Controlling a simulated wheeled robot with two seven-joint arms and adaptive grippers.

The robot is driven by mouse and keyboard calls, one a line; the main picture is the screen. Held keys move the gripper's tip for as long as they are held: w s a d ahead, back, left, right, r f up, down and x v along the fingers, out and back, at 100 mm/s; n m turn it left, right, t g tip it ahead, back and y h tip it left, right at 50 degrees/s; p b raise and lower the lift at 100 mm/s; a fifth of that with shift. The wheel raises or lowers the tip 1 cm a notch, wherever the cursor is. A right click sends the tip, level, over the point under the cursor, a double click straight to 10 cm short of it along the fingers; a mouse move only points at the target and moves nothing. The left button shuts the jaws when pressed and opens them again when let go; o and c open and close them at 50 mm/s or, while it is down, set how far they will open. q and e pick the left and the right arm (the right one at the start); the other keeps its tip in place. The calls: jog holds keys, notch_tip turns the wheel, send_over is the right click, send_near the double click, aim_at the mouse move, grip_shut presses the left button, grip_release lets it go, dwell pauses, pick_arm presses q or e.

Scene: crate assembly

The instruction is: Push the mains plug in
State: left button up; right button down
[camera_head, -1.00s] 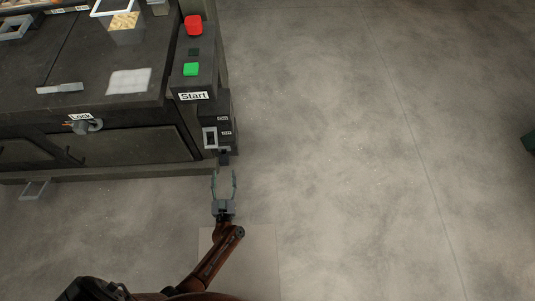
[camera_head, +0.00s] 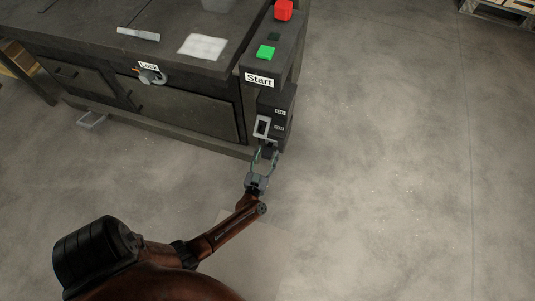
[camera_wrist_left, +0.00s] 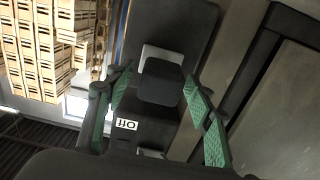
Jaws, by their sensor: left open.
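The mains plug (camera_wrist_left: 160,82) looks like a dark rounded block in the left wrist view. It stands in front of a light grey socket frame (camera_wrist_left: 165,57) on a dark control box; I cannot tell how deep it sits. In the head view the box (camera_head: 284,103) hangs at the cabinet's right end, with the grey frame (camera_head: 261,127) on its front. My left gripper (camera_head: 266,154) is open just below that frame. In the left wrist view its green-padded fingers (camera_wrist_left: 157,86) lie on either side of the plug, with gaps visible. My right gripper is not in view.
An upside-down "OFF" label (camera_wrist_left: 127,124) is below the plug in the wrist view. Above the box are a green button (camera_head: 265,52) and a red button (camera_head: 283,10). The dark cabinet (camera_head: 190,110) stands left. The floor (camera_head: 390,180) on the right is clear.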

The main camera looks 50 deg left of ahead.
pick_arm(q)
jog(key=shift+c, duration=0.7)
grip_shut()
